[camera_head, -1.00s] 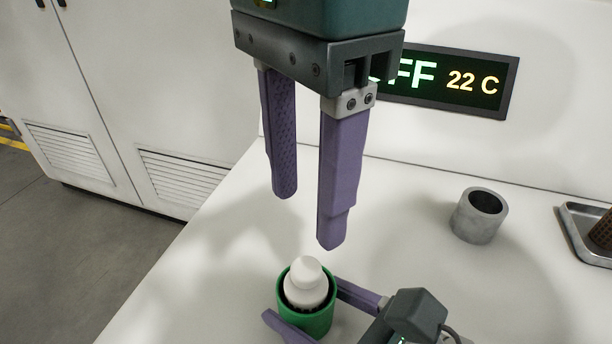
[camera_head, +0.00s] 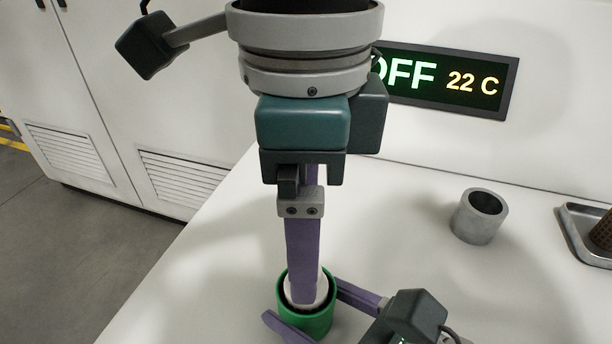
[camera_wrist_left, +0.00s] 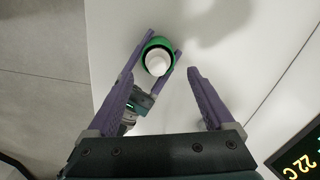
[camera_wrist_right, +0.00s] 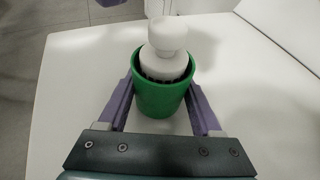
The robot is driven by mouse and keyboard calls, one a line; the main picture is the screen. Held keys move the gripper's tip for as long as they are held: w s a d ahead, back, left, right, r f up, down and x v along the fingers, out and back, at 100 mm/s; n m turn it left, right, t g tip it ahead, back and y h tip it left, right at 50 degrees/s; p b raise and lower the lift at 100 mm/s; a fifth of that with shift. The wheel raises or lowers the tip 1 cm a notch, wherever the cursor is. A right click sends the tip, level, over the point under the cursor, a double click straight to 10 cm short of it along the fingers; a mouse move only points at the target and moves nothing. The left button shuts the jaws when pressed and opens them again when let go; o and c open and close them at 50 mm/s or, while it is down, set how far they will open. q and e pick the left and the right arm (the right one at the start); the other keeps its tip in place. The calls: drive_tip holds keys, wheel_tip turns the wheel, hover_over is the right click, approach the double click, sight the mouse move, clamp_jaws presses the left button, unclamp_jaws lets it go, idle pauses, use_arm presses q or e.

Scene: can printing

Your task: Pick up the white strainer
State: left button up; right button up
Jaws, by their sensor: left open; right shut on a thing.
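The white strainer (camera_wrist_right: 167,60), with a rounded knob on top, sits upright in the mouth of a green cup (camera_wrist_right: 160,98). My right gripper (camera_wrist_right: 163,85) is shut on the green cup from both sides, at the table. My left gripper (camera_head: 304,290) points down from above and is open and empty. In the head view its near finger covers much of the strainer (camera_head: 321,285). In the left wrist view the strainer (camera_wrist_left: 157,64) shows between and beyond the two open fingers, apart from both.
A grey metal cylinder (camera_head: 466,222) stands on the white table (camera_head: 400,215) to the right. A metal tray (camera_head: 571,232) with a brown item (camera_head: 602,232) is at the right edge. A wall display (camera_head: 440,85) reads "OFF 22 C". The table's left edge is near the cup.

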use_arm(q)
wheel_tip(320, 180, down, 5)
drive_tip(key=shift+s+f, duration=0.1)
drive_tip(key=shift+s, duration=0.05)
clamp_jaws()
idle(0.8)
